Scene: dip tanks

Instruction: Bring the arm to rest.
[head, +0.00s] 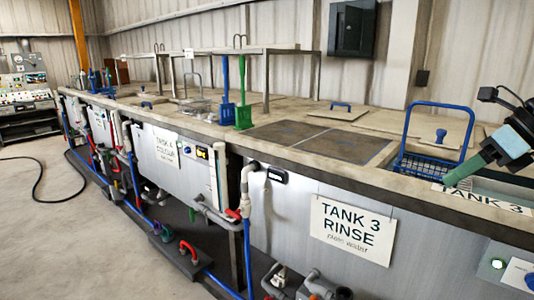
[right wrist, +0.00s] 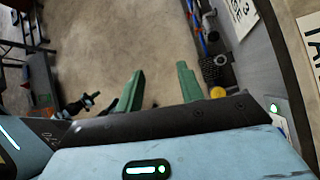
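My right gripper (head: 456,176) comes in from the right edge in the head view, its green fingers over the near edge of the tank line, just right of a blue-handled wire basket (head: 430,166). In the right wrist view my right gripper (right wrist: 160,78) has its two green fingers apart with only floor showing between them. It holds nothing. I cannot tell in the head view whether the fingers touch the rim or the label there. My left gripper does not show in the head view.
The tank line (head: 405,190) runs from front right to back left. A "TANK 3 RINSE" sign (head: 352,229) hangs on its front. Pipes and valves stick out low in front. The floor (head: 85,235) at left is clear except for a black hose (head: 40,180).

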